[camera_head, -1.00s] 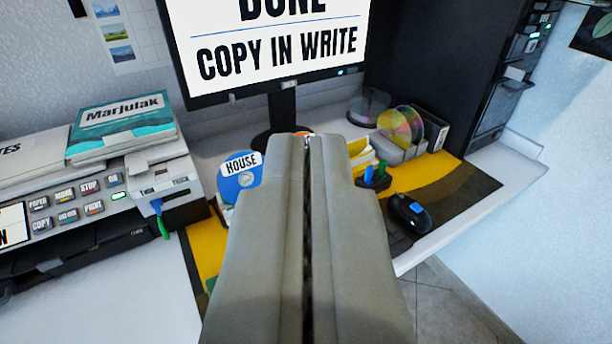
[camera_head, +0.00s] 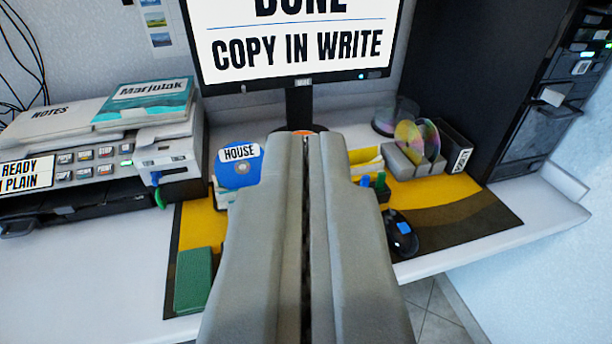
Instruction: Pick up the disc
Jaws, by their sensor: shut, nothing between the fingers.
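A blue disc (camera_head: 240,171) labelled HOUSE stands upright on the desk, just left of my gripper in the picture. Two shiny bare discs (camera_head: 416,139) stand upright in a grey holder (camera_head: 401,167) to the right. A clear round disc case (camera_head: 396,117) sits behind them. My gripper (camera_head: 305,137) is shut and empty, pointing forward over the desk toward the monitor's foot. It hides the middle of the desk.
The monitor (camera_head: 300,45) reads DONE, COPY IN WRITE. A printer (camera_head: 165,160) with books on top is at left. A mouse (camera_head: 402,235), pen holder (camera_head: 374,186) and green box (camera_head: 194,279) lie around the yellow and dark mat (camera_head: 460,215). A dark tower (camera_head: 470,60) stands right. The desk's front left is bare.

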